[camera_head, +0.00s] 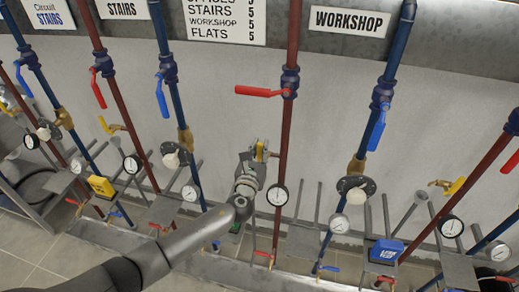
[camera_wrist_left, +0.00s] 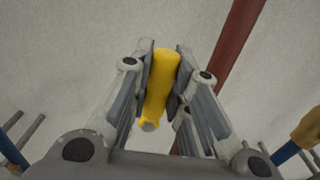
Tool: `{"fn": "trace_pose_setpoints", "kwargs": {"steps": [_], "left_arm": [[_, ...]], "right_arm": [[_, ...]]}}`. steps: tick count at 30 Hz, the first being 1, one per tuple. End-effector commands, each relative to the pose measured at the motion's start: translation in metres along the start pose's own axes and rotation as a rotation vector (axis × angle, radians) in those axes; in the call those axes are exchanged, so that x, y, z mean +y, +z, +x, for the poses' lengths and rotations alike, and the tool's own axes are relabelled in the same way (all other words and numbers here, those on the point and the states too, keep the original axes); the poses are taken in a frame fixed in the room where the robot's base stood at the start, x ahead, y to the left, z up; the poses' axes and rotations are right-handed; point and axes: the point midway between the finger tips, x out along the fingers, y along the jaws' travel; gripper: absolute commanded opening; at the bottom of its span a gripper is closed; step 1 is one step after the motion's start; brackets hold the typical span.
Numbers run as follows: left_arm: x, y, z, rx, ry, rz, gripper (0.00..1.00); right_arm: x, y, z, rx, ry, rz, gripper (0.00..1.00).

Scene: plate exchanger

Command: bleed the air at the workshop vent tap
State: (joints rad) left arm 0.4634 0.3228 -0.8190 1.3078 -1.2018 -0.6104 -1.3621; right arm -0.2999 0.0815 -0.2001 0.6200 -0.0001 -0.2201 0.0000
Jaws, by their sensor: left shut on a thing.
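The WORKSHOP sign (camera_head: 349,21) hangs above a red pipe (camera_head: 285,130) and a blue pipe (camera_head: 377,110). A tap with a yellow lever (camera_head: 261,151) sits beside the red pipe, left of it, mostly hidden by my left gripper (camera_head: 255,155). In the left wrist view the yellow lever (camera_wrist_left: 160,85) lies lengthwise between the two fingers of my left gripper (camera_wrist_left: 163,62), which is shut on it. Whether the tap is open cannot be told. My right gripper is not in view.
A red lever (camera_head: 258,91) sticks out left from the red pipe above my gripper. A gauge (camera_head: 277,195) is just below right. A blue lever (camera_head: 377,130) hangs on the blue pipe. Another yellow-handled tap (camera_head: 452,186) is at the right. Grey wall lies behind.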

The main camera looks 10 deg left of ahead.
Motion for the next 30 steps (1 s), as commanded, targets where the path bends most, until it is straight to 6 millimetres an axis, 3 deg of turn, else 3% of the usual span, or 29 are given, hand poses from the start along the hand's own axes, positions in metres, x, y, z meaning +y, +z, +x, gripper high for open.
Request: {"fn": "trace_pose_setpoints", "kwargs": {"steps": [4, 5, 10, 22, 30], "left_arm": [[0.0, -0.002, -0.001, 0.002, -0.001, 0.008, 0.0], [0.0, -0.002, -0.001, 0.002, -0.001, 0.008, 0.2], [0.0, -0.002, -0.001, 0.002, -0.001, 0.005, 0.4], [0.0, -0.001, -0.004, 0.001, -0.001, 0.002, 0.4], [0.0, -0.003, -0.042, 0.003, -0.002, 0.002, 0.4]], "right_arm": [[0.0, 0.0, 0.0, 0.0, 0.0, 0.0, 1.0], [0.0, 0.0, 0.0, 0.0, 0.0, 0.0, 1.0], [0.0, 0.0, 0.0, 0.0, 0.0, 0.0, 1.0], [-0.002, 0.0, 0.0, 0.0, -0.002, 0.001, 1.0], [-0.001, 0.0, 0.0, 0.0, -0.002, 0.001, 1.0]]}}
